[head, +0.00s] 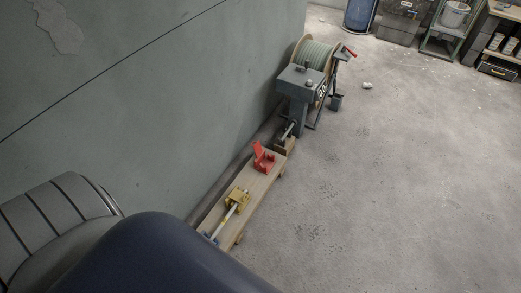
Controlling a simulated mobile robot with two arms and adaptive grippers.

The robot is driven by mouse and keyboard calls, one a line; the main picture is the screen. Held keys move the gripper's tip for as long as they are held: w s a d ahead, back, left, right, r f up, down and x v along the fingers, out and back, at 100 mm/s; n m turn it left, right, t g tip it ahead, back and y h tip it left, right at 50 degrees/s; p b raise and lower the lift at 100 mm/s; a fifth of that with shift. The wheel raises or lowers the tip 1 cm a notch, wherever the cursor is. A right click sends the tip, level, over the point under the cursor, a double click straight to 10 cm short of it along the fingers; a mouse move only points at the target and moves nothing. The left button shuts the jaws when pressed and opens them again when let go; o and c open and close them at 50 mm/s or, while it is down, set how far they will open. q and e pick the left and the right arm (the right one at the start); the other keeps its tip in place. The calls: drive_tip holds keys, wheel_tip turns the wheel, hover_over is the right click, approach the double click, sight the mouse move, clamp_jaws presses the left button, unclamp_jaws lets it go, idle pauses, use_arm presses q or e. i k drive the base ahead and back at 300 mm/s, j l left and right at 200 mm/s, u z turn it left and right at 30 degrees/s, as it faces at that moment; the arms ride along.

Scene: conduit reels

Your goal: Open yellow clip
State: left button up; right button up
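The yellow clip (238,198) sits on a low wooden board (257,193) near the wall, below the middle of the head view. A pale rod (225,221) runs from the yellow clip toward a small blue part (210,238) at the near end of the board. The clip is small here, and I cannot tell whether it is open or shut. A red clip (263,157) with a raised piece stands farther along the same board. Neither of my grippers shows in this view.
A reel of pale conduit (313,56) on a stand and a grey box (299,81) stand beyond the board. The green-grey wall (150,90) borders the board on the left. The concrete floor (390,190) to the right is mostly clear. Shelves and bins stand at the far right.

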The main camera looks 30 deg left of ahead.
sight(237, 194)
drive_tip(key=i, duration=1.8)
drive_tip(key=i+u, duration=0.15)
drive_tip(key=i, duration=0.35)
drive_tip(key=i+l+u, duration=0.15)
drive_tip(key=i, duration=0.35)
drive_tip(key=i+l+u, duration=0.15)
drive_tip(key=i, duration=0.35)
drive_tip(key=u, duration=1.95)
